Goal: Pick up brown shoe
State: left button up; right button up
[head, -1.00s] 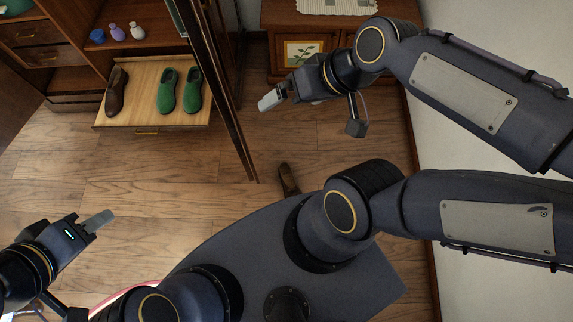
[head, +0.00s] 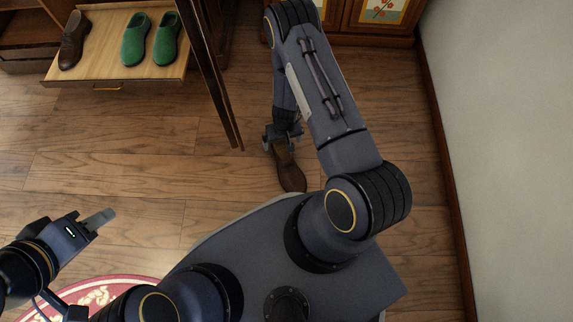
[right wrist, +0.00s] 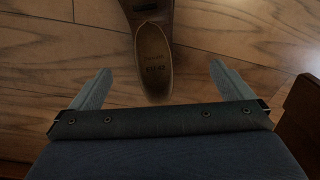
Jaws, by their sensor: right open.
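A brown shoe (head: 289,168) lies on the wooden floor in front of my base in the head view. In the right wrist view its open heel end (right wrist: 153,58) shows at the top, between the lines of the two fingers. My right gripper (right wrist: 155,85) is open, its fingers spread to either side of the heel. In the head view my right gripper (head: 283,135) is over the far end of the shoe and partly hidden by the arm. My left gripper (head: 106,217) is at the left, away from the shoe; one finger shows clearly. Another brown shoe (head: 73,42) stands on the pull-out shelf.
Green shoes (head: 151,40) stand on the pull-out wooden shelf (head: 105,68) of the armoire. The dark open armoire door (head: 205,80) rises left of the right arm. A cabinet (head: 350,30) and white wall (head: 510,150) bound the back and right. Floor at centre left is clear.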

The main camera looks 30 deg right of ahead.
jog(key=b, duration=0.2)
send_near(286, 155)
jog(key=s+a+f, duration=0.2)
jog(key=shift+s+f, duration=0.3)
jog(key=shift+f, duration=0.1)
notch_tip(286, 155, down, 6)
jog(key=b, duration=0.3)
jog(key=shift+w, duration=0.15)
pick_arm(q)
notch_tip(286, 155, down, 6)
jog(key=shift+f, duration=0.25)
pick_arm(e)
jog(key=shift+r, duration=0.15)
jog(key=shift+c, duration=0.3)
jog(key=c, duration=1.2)
